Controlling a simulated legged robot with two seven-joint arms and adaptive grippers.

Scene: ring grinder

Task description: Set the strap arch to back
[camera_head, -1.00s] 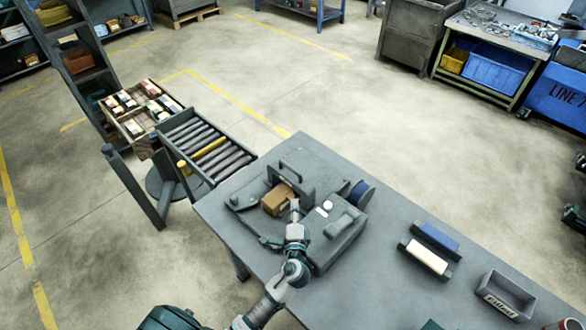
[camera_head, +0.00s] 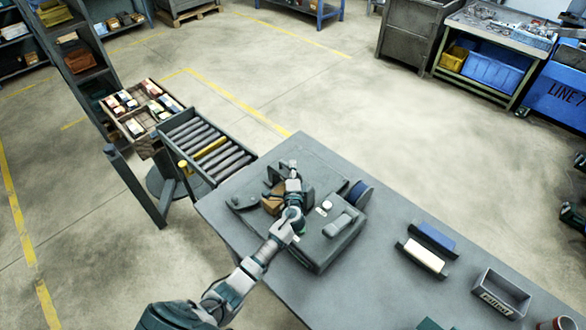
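The grey machine (camera_head: 318,252) sits on the left part of the grey table. A brown box (camera_head: 272,201) rests on it, partly hidden by my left gripper. The grey strap arch (camera_head: 306,178) stands behind the box, and my gripper and wrist cover much of it. My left gripper (camera_head: 292,166) reaches over the box to the top of the arch, where the arch's handle was seen earlier. Its fingers are too small and too overlapped to tell whether they are open, shut or touching the handle. My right gripper is out of view.
A blue reel (camera_head: 359,194) is at the machine's right side. Blue and cream blocks (camera_head: 426,256) and a labelled grey bin (camera_head: 503,293) are farther right on the table. A roller conveyor (camera_head: 207,147) meets the table's left end. Clear tabletop lies right of the machine.

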